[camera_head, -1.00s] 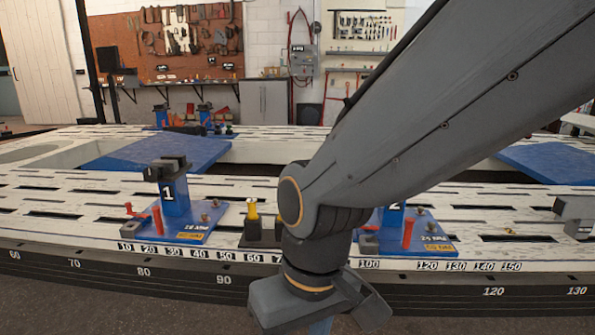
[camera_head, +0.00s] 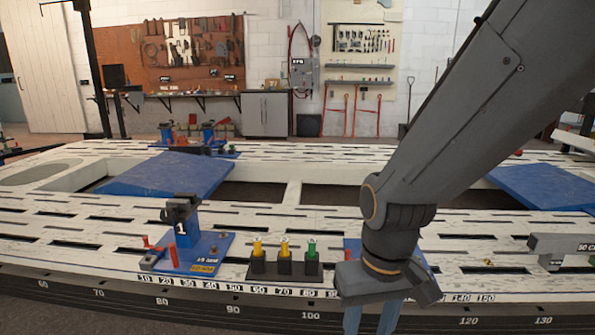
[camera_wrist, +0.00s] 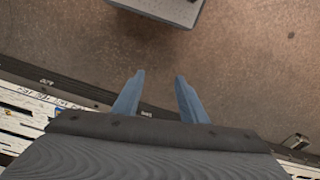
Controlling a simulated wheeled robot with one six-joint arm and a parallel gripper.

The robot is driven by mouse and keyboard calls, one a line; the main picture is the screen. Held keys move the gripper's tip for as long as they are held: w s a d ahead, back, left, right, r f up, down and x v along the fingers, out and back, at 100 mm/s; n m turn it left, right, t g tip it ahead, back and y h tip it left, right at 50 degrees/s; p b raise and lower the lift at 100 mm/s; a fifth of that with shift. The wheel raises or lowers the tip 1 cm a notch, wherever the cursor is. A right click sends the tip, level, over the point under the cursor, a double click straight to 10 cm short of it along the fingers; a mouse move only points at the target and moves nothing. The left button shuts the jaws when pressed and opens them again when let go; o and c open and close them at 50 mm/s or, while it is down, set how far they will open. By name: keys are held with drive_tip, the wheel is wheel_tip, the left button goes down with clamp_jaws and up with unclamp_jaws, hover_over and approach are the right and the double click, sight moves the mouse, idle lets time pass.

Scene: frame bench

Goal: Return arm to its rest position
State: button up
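My arm reaches down from the upper right in the head view. My gripper (camera_head: 371,318) hangs at its lower end in front of the bench's near edge, with two blue fingers pointing down. The wrist view also shows my gripper (camera_wrist: 157,85), its two fingers apart with bare floor between and beyond them. Nothing is held between the fingers. The frame bench (camera_head: 110,208) is white with dark slots and a dark numbered front edge. My arm hides part of the second blue clamp stand (camera_head: 352,250).
Blue clamp stand 1 (camera_head: 181,228) stands on the bench at left. A black holder (camera_head: 262,272) beside it carries yellow and green-topped pieces. A grey block (camera_head: 560,243) is at the right edge. Blue ramps (camera_head: 165,175) lie farther back.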

drive_tip(key=s+d+r+m+p, duration=0.2)
drive_tip(key=d+r+p, duration=0.5)
drive_tip(key=r+p, duration=0.1)
drive_tip(key=shift+d+r+h+p, duration=0.3)
drive_tip(key=shift+r+p, duration=0.05)
drive_tip(key=shift+p, duration=0.4)
